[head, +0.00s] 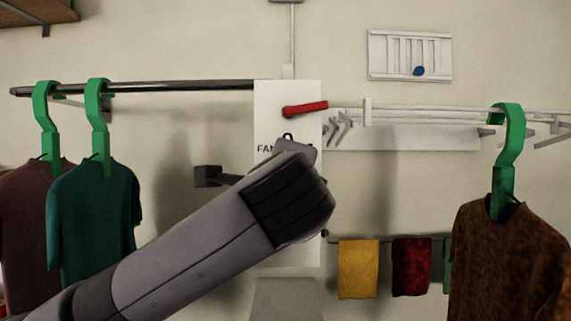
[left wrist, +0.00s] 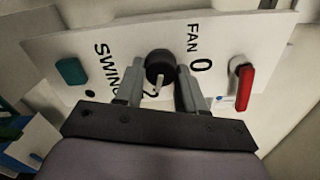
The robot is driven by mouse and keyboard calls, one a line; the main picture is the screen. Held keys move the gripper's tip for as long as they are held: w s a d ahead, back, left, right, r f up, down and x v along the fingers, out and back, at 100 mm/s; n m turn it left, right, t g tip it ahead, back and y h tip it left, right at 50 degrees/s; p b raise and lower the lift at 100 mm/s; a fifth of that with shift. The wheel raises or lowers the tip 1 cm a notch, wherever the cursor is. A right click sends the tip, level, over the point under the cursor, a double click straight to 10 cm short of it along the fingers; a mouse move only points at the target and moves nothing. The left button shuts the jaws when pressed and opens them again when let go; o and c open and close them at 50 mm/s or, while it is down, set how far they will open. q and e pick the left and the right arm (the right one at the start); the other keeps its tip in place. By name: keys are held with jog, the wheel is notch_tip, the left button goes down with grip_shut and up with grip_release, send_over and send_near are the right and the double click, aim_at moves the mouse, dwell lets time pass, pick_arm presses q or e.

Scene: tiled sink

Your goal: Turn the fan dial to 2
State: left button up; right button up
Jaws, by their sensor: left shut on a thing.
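The fan dial (left wrist: 159,62) is a round black knob with a white pointer, on a white panel (head: 285,95). My left gripper (left wrist: 159,76) has one finger on each side of the dial and is shut on it. In the left wrist view the pointer points down the picture, toward a partly covered mark that looks like a 2. A 0 stands to the right of the dial, by the word FAN. In the head view my left wrist covers the dial and the fingers. My right gripper is not in view.
A red lever (head: 305,109) sticks out of the panel above my wrist; it also shows in the left wrist view (left wrist: 245,88). A green switch (left wrist: 71,71) sits by the word SWING. Shirts on green hangers (head: 98,130) hang left and right. Towels (head: 358,268) hang lower right.

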pick_arm(q)
jog(key=shift+m+p, duration=0.55)
jog(key=shift+m, duration=0.75)
jog(key=shift+f, duration=0.1)
jog(key=o, duration=1)
jog(key=shift+s+b, duration=1.05)
jog(key=shift+s, duration=2.55)
